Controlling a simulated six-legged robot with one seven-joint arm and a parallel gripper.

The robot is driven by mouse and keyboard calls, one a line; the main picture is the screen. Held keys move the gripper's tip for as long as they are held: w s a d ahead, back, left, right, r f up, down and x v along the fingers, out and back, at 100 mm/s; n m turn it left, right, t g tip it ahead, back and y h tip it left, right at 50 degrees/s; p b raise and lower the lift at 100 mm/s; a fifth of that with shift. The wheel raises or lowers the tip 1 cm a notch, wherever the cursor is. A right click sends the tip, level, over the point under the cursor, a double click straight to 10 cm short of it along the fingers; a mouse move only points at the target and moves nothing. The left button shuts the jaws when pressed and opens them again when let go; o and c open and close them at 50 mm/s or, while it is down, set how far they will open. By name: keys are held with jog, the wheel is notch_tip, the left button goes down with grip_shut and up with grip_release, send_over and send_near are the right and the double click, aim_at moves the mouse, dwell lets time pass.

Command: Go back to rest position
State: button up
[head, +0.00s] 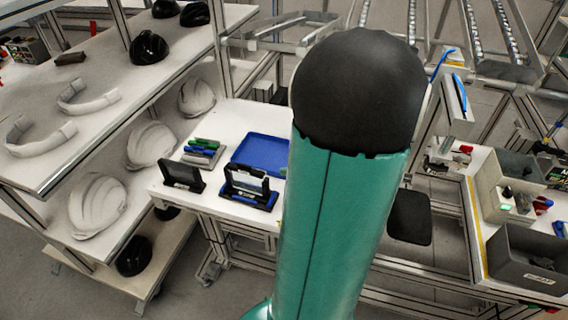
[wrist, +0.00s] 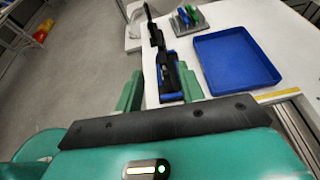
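My gripper (wrist: 160,90) shows in the wrist view as two teal fingers standing apart beyond a black bar, with nothing held between them. It points toward the near edge of a white table, where a blue and black device stand (wrist: 172,78) shows behind and between the fingers. I cannot tell the distance between them. In the head view my teal arm link with its black joint cap fills the middle and hides part of the table; the gripper is not visible there. White helmet shells (head: 98,205) lie on the lower shelf at left, and black ones (head: 149,48) on the upper shelf.
The white table (head: 232,113) holds a blue tray (head: 262,152), a pen holder (head: 203,152) and two device stands (head: 250,187). Grey bins (head: 524,262) stand on a bench at right. Roller rails (head: 478,28) are behind. Grey floor is open at the left of the wrist view.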

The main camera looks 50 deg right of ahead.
dwell(0.6)
jog(key=w+a+r+n+g+h, duration=0.1)
jog(key=a+r+n+g, duration=0.1)
jog(key=a+n, duration=0.8)
jog(key=a+r+n+g+h, duration=0.1)
jog(key=a+r+n, duration=0.3)
jog(key=a+n, duration=0.6)
jog(key=w+a+r+n+g+h, duration=0.1)
jog(key=a+r+n+g+h, duration=0.1)
jog(key=a+n, duration=0.8)
jog(key=r+n+g, duration=0.1)
jog(key=n+g, duration=0.1)
jog(key=shift+w+a+r+n, duration=0.3)
jog(key=shift+w+a, duration=0.05)
